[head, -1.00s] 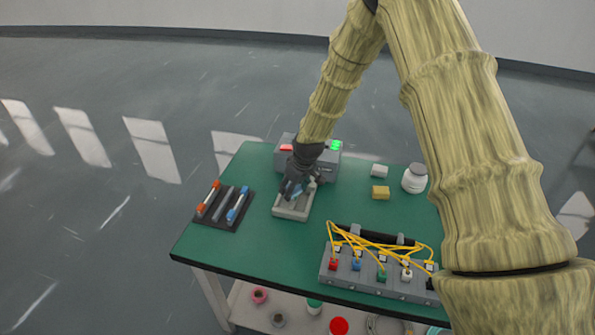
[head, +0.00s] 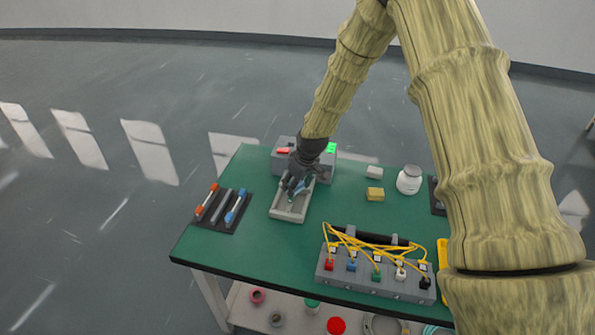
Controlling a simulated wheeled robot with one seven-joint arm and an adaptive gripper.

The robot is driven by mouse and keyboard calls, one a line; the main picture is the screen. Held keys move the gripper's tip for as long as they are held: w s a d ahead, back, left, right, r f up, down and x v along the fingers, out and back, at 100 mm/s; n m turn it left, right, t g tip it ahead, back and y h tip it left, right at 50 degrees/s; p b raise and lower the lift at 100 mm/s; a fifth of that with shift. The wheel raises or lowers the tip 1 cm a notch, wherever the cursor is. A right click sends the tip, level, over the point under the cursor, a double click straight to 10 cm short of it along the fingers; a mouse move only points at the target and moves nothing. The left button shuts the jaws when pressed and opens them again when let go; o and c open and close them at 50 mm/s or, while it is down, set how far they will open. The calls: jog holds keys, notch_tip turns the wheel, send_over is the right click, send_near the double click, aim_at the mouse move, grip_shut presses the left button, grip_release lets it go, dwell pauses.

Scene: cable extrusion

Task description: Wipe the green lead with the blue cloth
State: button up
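The green lead (head: 376,275) is a green plug on a yellow cable, in the grey rack at the table's front right, among red, blue, white and black plugs. My gripper (head: 292,190) is over the pale grey tray (head: 288,216) left of the table's middle, well away from the green lead. A small blue-grey thing (head: 298,189), perhaps the blue cloth, shows at the fingers. The dark fingers partly hide it, and I cannot tell whether they are closed on it.
A grey box (head: 327,167) with red and green tops stands behind the tray. A dark holder (head: 216,219) with pens is left. A yellow block (head: 375,194), white block (head: 374,172) and white jar (head: 409,180) are at the back right. Yellow cables (head: 372,246) arch over the rack.

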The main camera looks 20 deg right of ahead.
jog(key=shift+r+p, duration=1.05)
jog(key=shift+r, duration=1.1)
